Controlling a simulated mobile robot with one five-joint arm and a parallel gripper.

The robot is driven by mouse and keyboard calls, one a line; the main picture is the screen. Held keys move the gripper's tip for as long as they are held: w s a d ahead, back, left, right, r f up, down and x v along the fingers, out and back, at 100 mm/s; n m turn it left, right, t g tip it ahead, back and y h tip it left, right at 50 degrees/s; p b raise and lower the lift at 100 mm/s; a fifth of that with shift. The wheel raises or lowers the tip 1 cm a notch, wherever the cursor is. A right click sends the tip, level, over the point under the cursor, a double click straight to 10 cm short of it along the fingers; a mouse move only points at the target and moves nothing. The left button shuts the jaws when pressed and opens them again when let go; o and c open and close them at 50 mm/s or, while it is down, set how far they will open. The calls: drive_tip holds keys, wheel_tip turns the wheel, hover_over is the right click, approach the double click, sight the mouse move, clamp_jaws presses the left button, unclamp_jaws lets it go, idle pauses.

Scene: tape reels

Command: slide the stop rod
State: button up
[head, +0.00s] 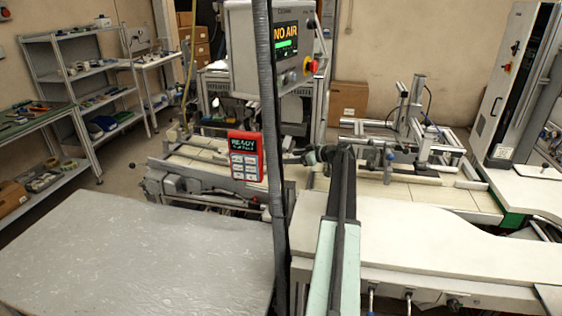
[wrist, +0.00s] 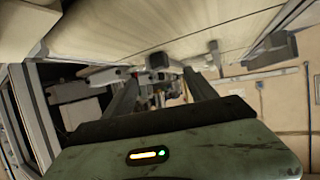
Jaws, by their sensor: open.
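My arm reaches forward over the bench in the head view. My gripper (head: 322,155) is small and dark there, beside the long conveyor-like table. In the wrist view my gripper (wrist: 161,78) is open, with its two dark fingers apart and nothing seen between them. A dark block (wrist: 157,61) shows just beyond the fingers, against the pale panelled surface. A small metal post (wrist: 215,54) stands on that surface to its right. A thin light metal bar (wrist: 262,74) runs farther right. I cannot tell which part is the stop rod.
A red handheld panel (head: 246,156) reads READY. A control box (head: 268,48) above shows NO AIR. A dark vertical post or cable stands left of my arm. A grey table (head: 130,255) is bare at lower left. The white bench top (head: 430,240) at right is clear.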

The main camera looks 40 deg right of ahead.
sight(282, 158)
drive_tip(key=b+x, duration=0.1)
drive_tip(key=x, duration=0.2)
drive_tip(key=b+x, duration=0.1)
drive_tip(key=x, duration=0.3)
drive_tip(key=shift+s+d+f+b, duration=0.1)
drive_tip(key=shift+d+f+b, duration=0.1)
drive_tip(key=shift+b, duration=0.1)
clamp_jaws()
